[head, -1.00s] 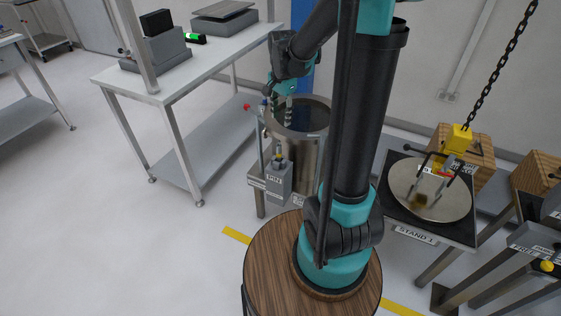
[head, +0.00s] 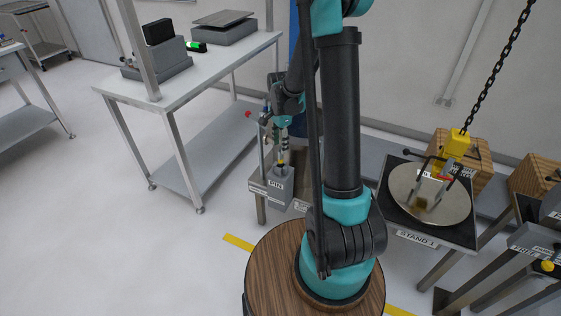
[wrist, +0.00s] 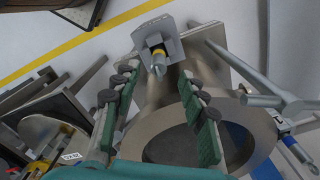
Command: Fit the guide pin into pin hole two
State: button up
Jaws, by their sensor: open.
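The guide pin, with a yellow band and a grey tip, stands in a grey holder marked PIN (head: 276,186). In the wrist view the pin (wrist: 158,62) shows between and just beyond the fingertips, in its holder (wrist: 158,38). My gripper (wrist: 160,76) is open and empty, with a green finger on each side. In the head view my gripper (head: 274,132) is above the holder. The steel chamber's round rim (wrist: 262,135) lies below and right of the fingers in the wrist view; my arm mostly hides the chamber in the head view. I cannot make out pin hole two.
A round steel lid (head: 412,197) lies on the stand marked STAND 1 (head: 417,239), with a yellow hook block (head: 455,143) on a chain above. A steel table (head: 190,80) with grey devices stands left. Floor at the left front is clear.

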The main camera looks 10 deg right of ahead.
aim_at(280, 154)
jog(key=shift+f, duration=2.95)
jog(key=shift+s, duration=0.1)
jog(key=shift+c, duration=0.4)
grip_shut()
